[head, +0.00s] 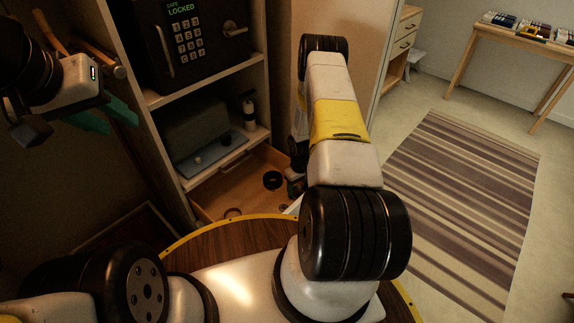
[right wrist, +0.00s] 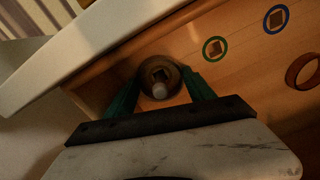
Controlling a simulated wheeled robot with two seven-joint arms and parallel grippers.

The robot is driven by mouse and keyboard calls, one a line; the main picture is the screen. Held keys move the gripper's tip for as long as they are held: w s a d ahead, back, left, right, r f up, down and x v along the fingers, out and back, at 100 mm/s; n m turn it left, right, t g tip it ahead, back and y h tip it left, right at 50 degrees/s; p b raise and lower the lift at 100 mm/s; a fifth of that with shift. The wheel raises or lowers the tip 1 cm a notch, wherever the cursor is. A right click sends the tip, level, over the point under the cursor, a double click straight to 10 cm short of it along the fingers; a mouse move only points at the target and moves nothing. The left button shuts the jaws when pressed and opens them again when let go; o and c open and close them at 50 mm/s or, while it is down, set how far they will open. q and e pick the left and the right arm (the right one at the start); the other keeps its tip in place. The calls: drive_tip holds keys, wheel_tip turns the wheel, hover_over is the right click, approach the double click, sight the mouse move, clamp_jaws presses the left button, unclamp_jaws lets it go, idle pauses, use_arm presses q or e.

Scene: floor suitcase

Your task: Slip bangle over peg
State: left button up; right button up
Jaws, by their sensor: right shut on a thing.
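My right gripper (right wrist: 160,84) has its teal fingers closed on a small round brown piece (right wrist: 158,70) with a dark centre and a pale rounded tip, low over the wooden drawer. I cannot tell whether this piece is a bangle, a peg or both. A brown ring (right wrist: 303,70) lies in the drawer at the right of the wrist view, apart from the fingers; a ring also shows in the head view (head: 233,212). In the head view my right arm mostly hides its gripper. My left gripper (head: 104,116) is empty, its teal fingers apart, beside the cabinet.
The open drawer (head: 245,183) also holds a dark ring (head: 272,180), a green ring (right wrist: 215,48) and a blue ring (right wrist: 276,18). A grey tray (head: 213,152) with small knobs sits on the shelf above. A safe (head: 190,45) stands higher. The striped rug is clear.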

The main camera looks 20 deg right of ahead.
drive_tip(key=shift+f, duration=0.1)
drive_tip(key=o, duration=1)
drive_tip(key=shift+o, duration=0.2)
